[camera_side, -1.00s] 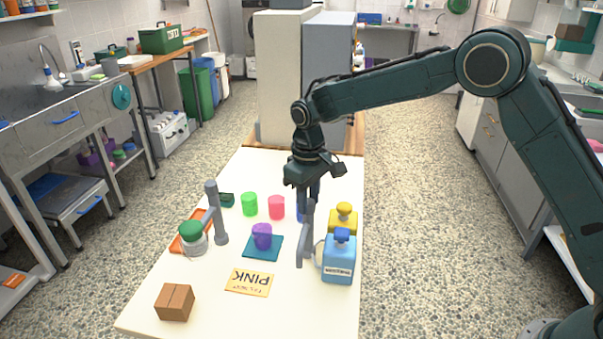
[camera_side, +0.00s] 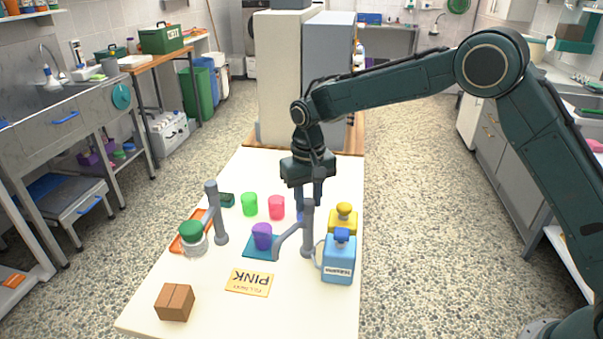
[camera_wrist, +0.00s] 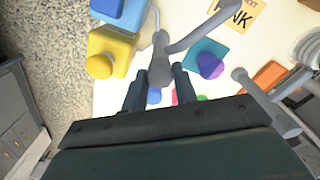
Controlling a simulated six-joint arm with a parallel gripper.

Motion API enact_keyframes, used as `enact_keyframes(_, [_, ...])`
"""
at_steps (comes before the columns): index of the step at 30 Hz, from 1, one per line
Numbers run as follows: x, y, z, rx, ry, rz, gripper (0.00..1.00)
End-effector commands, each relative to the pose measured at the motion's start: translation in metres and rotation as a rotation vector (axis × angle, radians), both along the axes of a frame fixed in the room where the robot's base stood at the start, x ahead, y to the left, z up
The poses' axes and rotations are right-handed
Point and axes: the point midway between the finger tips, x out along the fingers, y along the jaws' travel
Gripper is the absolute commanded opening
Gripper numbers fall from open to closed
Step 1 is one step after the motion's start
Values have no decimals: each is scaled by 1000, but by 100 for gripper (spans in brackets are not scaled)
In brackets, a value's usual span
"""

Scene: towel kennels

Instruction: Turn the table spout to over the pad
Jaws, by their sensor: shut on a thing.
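The grey table spout (camera_side: 307,232) is an upright post with a bent arm pointing left and toward the viewer. Its downturned tip overlaps the right edge of the teal pad (camera_side: 252,252) in the side view. In the wrist view the spout arm (camera_wrist: 200,28) passes beside the pad (camera_wrist: 197,50), toward the PINK card, so the tip does not look squarely over the pad.
Blue (camera_side: 338,262) and yellow (camera_side: 344,218) bottles stand close right of the post. Green (camera_side: 250,204) and pink (camera_side: 276,207) cups stand behind. The PINK card (camera_side: 249,282) lies in front; a second grey post (camera_side: 217,222) and brown box (camera_side: 175,302) are left.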

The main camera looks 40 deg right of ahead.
Motion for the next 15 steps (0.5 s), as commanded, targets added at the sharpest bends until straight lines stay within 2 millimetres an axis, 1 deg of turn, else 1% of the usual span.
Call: enact_keyframes(15, [2, 0, 2, 2, -8, -493, 0])
